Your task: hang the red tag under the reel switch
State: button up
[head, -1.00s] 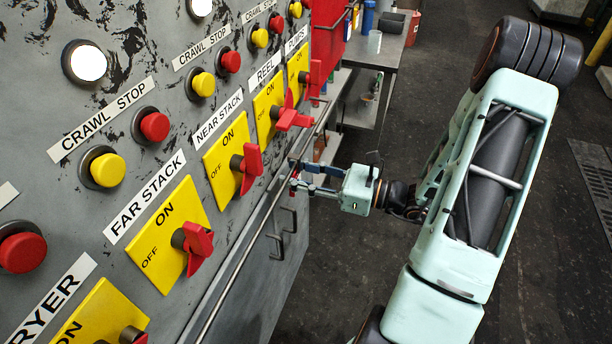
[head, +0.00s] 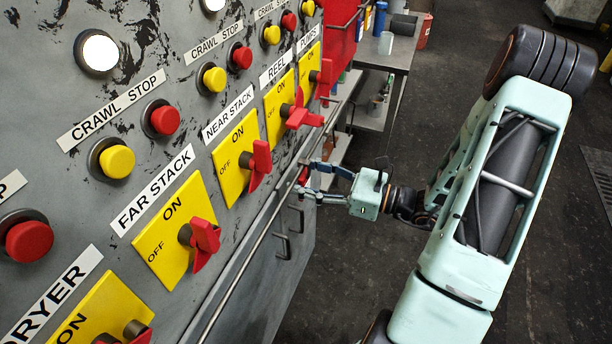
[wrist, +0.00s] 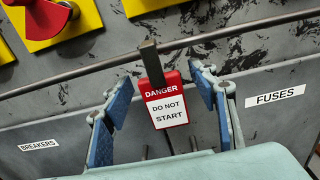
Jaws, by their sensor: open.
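The red tag (wrist: 167,100), with a white field reading DO NOT START, hangs upright from a dark strip in front of the rail in the wrist view. It is a small red patch (head: 303,176) in the head view. My gripper (head: 303,177) is open, its fingers (wrist: 164,94) on either side of the tag with gaps at both sides. The reel switch (head: 302,114) has a red handle on a yellow ON/OFF plate below the REEL label (head: 275,67), up the panel from my gripper. Whether the tag touches the panel is unclear.
A metal rail (head: 254,243) runs along the panel below the switches. The near stack switch (head: 260,163) and pumps switch (head: 322,77) flank the reel switch. Below are dark handles (head: 282,246). A grey side table (head: 385,56) stands behind; floor right of the panel is clear.

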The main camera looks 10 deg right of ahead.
jog(key=shift+d, duration=0.1)
jog(key=v, duration=1.2)
